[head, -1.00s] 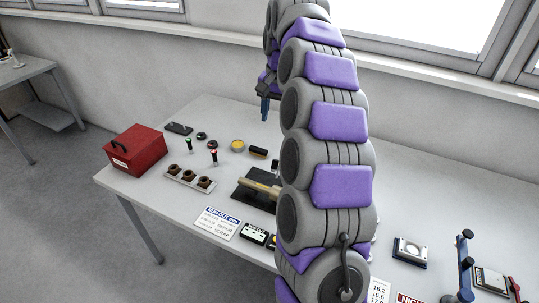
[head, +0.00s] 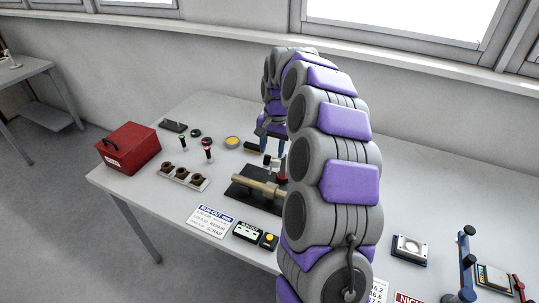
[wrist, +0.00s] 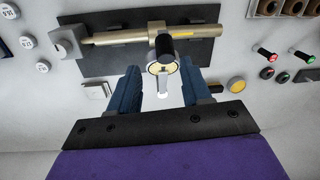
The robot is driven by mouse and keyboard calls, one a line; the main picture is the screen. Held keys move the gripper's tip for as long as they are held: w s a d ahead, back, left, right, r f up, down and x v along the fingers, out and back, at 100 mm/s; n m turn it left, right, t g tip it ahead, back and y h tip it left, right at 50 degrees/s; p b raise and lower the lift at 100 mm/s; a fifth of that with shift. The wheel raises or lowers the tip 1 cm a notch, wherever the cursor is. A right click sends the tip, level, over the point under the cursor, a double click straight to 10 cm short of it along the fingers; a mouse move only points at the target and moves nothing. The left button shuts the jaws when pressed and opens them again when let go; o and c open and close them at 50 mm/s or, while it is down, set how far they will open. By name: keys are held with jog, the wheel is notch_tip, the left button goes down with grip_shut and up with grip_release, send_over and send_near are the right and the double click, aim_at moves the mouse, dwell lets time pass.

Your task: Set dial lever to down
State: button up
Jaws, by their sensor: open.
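A pale post (wrist: 161,90) shows below the dial. My gripper (wrist: 160,72) is open and empty, one blue finger on each side of the dial and post in the picture. I cannot tell any contact. In the head view my gripper (head: 272,150) points down over the back of the plate (head: 238,190); my arm hides part of this fixture.
A red box (head: 130,148), a rack with several brown rings (head: 183,177), red and green plug-like tools (head: 208,152) and a yellow-topped disc (head: 233,142) stand to the left. A run-out card (head: 212,220) lies in front. A blue-framed fixture (head: 411,248) stands right.

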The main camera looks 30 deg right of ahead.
jog(key=shift+d+f, duration=0.1)
jog(key=shift+f, duration=0.85)
jog(key=shift+a, duration=1.55)
jog(key=shift+d+f, duration=0.15)
jog(key=shift+d, duration=1.05)
jog(key=c, duration=0.5)
jog(key=shift+w, duration=0.1)
jog(key=shift+c, duration=0.8)
jog(key=shift+a, duration=0.5)
grip_shut()
jog(key=shift+d, duration=0.15)
